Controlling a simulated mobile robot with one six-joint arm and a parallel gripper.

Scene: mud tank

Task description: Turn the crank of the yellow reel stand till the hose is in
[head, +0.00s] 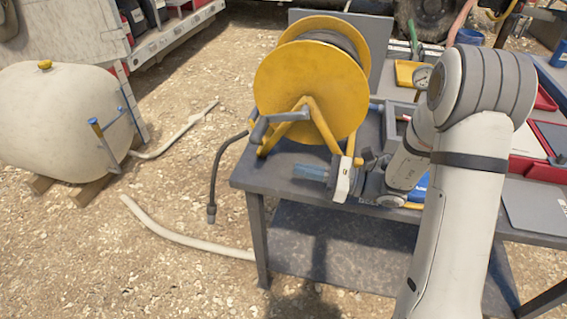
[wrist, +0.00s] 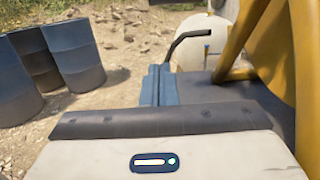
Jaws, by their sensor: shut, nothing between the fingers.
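The yellow reel stand (head: 312,88) stands on the dark workbench, its round yellow side plate facing me. Its grey crank (head: 285,117) reaches left from the hub, with a dark grip (head: 259,130) at its end. The black hose (head: 214,172) leaves the reel at the left and hangs over the bench edge, its end fitting (head: 211,212) above the ground. My gripper (head: 297,170) is shut and empty, low over the bench in front of the stand, apart from the crank. In the wrist view its blue fingers (wrist: 158,86) are together, left of a yellow leg (wrist: 248,40). The crank is not clear there.
The workbench (head: 275,160) holds trays and tools (head: 405,72) at the right. A cream tank (head: 60,112) rests on wooden blocks at the left. A pale hose (head: 185,235) lies on the gravel. Blue barrels (wrist: 75,52) show in the wrist view.

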